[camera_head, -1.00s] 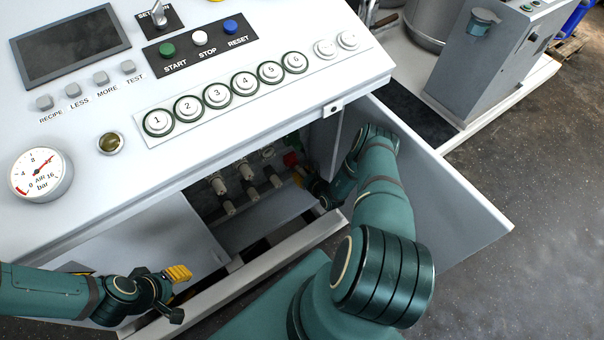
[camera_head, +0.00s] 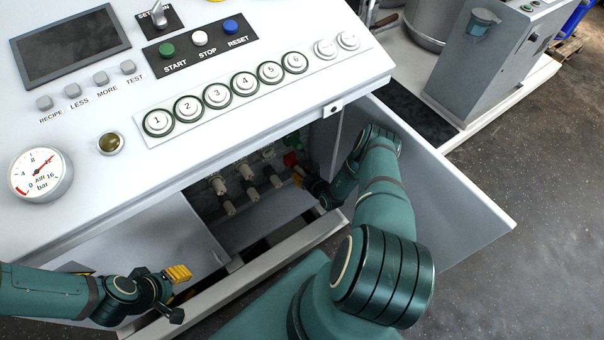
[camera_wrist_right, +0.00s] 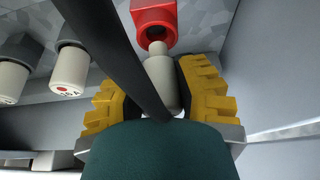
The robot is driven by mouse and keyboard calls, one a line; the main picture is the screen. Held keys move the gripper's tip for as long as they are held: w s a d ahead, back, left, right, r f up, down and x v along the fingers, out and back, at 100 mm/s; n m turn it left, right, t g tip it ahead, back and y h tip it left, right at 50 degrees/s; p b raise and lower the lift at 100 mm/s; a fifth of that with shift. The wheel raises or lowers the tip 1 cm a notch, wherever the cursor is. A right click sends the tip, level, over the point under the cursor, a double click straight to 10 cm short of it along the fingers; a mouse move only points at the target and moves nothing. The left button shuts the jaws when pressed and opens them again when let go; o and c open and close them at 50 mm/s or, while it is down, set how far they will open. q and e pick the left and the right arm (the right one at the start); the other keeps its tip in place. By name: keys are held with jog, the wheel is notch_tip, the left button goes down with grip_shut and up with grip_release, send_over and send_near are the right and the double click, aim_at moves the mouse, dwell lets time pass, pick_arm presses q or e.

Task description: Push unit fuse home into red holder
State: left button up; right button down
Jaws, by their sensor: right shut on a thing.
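The red holder (camera_wrist_right: 156,14) shows at the top middle of the right wrist view, its round mouth facing my gripper. It is also a small red patch (camera_head: 290,159) inside the cabinet in the head view. The pale unit fuse (camera_wrist_right: 160,78) is between the yellow fingers of my right gripper (camera_wrist_right: 163,90), which is shut on it. The fuse's narrow tip is at the mouth of the red holder; a dark bar hides part of the fuse, and I cannot tell how deep the tip sits. My left gripper (camera_head: 173,290) is outside the cabinet at lower left; its jaw state is unclear.
Several other pale fuses (camera_wrist_right: 70,70) sit left of the red holder in dark holders. The open cabinet door (camera_head: 440,190) stands close to the right of my right arm. The control panel (camera_head: 230,100) overhangs the opening, and a sill (camera_head: 280,262) runs below it.

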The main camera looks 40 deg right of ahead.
aim_at(299, 169)
jog(key=shift+w+d, duration=0.15)
jog(key=shift+w, duration=1.55)
jog(key=c, duration=0.7)
grip_release()
jog(key=shift+s, duration=0.1)
